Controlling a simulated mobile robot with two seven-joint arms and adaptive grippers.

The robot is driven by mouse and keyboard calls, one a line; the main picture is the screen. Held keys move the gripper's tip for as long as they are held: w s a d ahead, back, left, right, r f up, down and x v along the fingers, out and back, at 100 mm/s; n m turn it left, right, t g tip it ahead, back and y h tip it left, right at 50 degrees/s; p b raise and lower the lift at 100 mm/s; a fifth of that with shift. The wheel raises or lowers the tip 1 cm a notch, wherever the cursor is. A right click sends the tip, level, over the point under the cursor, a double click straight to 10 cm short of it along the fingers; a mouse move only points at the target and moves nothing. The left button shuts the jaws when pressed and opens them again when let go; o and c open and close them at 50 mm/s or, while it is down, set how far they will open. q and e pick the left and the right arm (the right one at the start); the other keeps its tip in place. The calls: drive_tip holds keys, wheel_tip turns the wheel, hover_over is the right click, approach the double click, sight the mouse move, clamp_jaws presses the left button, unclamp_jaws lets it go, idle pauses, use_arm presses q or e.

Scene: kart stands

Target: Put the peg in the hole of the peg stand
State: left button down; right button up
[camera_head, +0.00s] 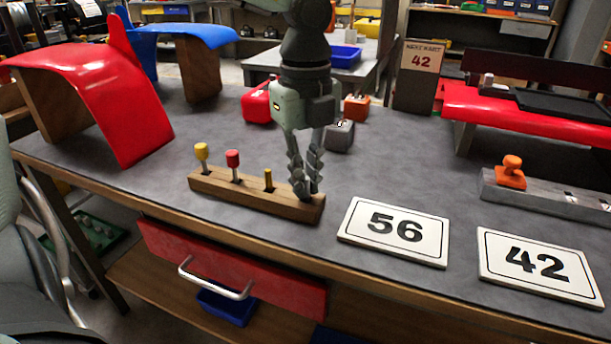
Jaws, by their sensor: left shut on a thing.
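The wooden peg stand (222,191) lies on the grey workbench top. A yellow-headed peg (201,152), a red-headed peg (233,159) and a short brass-coloured peg (268,179) stand upright in it, from left to middle. My left gripper (304,188) points down over the right end of the stand, its fingertips close to the stand's top. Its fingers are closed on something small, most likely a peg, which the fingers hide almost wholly. I cannot tell whether that peg is in a hole or above it. My right gripper is not in view.
White number plates 56 (395,247) and 42 (540,285) lie right of the stand. A grey metal block (560,195) with an orange knob (511,170) is farther right. A red curved panel (105,95) stands at left. Red and grey items sit behind the gripper.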

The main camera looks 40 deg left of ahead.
use_arm(q)
drive_tip(key=shift+f, duration=0.1)
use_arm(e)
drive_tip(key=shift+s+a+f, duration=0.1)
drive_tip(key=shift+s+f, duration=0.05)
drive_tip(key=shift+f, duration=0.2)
use_arm(q)
drive_tip(key=c, duration=2)
unclamp_jaws()
drive_tip(key=o, duration=0.4)
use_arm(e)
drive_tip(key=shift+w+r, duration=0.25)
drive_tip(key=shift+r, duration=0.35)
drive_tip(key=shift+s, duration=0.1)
